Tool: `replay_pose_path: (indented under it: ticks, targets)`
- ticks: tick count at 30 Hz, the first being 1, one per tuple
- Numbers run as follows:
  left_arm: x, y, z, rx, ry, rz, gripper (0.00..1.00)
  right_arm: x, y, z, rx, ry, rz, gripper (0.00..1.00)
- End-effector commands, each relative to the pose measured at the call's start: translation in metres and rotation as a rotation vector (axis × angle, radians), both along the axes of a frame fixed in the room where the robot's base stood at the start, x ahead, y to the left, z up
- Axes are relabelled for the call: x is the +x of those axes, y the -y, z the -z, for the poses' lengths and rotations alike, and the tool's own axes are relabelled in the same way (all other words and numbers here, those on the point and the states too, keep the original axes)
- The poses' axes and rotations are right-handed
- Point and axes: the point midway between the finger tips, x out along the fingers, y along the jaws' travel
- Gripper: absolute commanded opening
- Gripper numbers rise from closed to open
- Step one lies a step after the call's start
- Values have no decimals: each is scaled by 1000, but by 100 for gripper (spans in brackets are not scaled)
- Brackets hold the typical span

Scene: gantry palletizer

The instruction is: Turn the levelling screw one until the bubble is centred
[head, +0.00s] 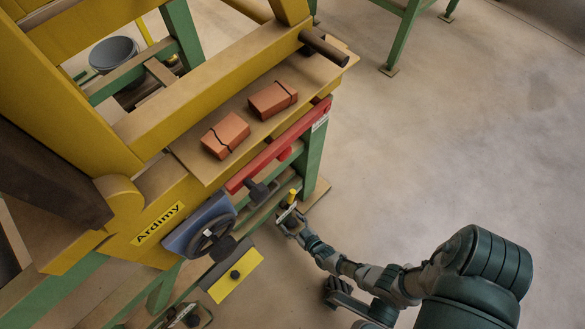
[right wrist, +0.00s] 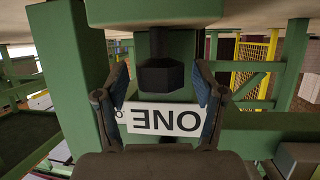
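The levelling screw one shows in the right wrist view as a dark hexagonal head (right wrist: 160,76) under a green beam. A white label (right wrist: 165,118) reading "ONE", upside down, is just below it in the picture. My right gripper (right wrist: 161,90) is open, one finger on each side of the screw head, with visible gaps and no contact. In the head view my right gripper (head: 289,219) is low beside the green frame, close to a small yellow part (head: 292,197). I cannot make out a bubble in either view. My left gripper is not in view.
The yellow machine carries a shelf (head: 328,72) with two orange-red blocks (head: 226,135). Green legs (head: 313,160) stand close to my right gripper. The floor (head: 440,130) to the right is clear.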

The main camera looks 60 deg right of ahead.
Motion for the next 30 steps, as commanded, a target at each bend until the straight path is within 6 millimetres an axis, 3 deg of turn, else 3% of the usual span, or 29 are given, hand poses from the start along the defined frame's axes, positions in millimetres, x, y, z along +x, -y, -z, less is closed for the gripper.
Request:
replay_pose_path:
  ticks: [11,25,30]
  targets:
    - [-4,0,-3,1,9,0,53,0,-2,-11,3,2,1,69]
    - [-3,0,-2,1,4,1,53,0,0,-81,1,1,2,69]
    - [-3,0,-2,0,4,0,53,0,0,-95,2,-2,0,69]
